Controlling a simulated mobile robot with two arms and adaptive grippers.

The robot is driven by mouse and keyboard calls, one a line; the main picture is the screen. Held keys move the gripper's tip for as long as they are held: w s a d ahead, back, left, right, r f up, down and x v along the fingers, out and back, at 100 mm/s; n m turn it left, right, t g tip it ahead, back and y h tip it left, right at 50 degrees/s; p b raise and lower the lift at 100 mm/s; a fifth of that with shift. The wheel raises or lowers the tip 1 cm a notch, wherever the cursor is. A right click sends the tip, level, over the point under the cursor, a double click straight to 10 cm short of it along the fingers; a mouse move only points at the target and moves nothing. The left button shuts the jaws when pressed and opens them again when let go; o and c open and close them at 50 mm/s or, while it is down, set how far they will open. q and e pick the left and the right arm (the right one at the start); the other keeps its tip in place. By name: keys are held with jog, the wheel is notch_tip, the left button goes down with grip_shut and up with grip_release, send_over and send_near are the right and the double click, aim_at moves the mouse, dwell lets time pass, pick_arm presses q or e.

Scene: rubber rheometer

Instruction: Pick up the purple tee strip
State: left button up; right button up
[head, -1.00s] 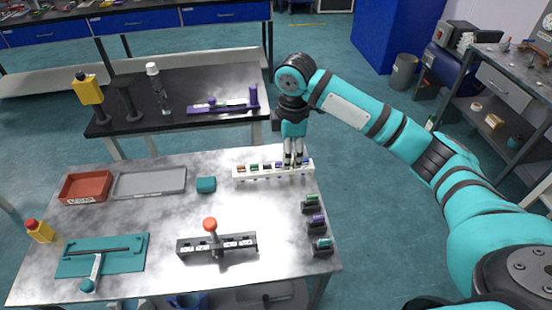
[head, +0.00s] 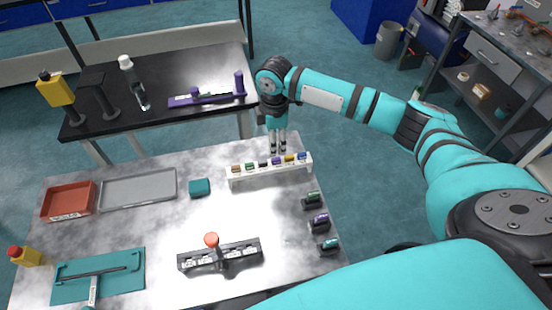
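The purple tee strip (head: 276,160) appears to be the purple piece in a row of coloured pieces in the white rack (head: 270,177), near the back right of the metal table. My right gripper (head: 277,151) points down just above and behind the purple piece, with its two fingers a little apart and nothing visible between them. I cannot tell whether the fingertips touch the piece. My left gripper is not in view.
Brown, green, black, yellow and blue pieces share the rack. Small holders, one with a purple piece (head: 319,219), line the right table edge. A teal block (head: 200,187), grey tray (head: 138,189) and red tray (head: 68,202) lie left. A dark fixture (head: 220,254) stands in front.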

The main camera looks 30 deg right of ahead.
aim_at(276, 159)
notch_tip(276, 159, down, 3)
jog(key=shift+p, duration=0.4)
jog(key=f, duration=0.2)
jog(key=f+p, duration=0.1)
jog(key=shift+d+f, duration=0.25)
jog(key=shift+f, duration=0.5)
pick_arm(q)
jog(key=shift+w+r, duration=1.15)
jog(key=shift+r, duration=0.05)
pick_arm(e)
grip_shut()
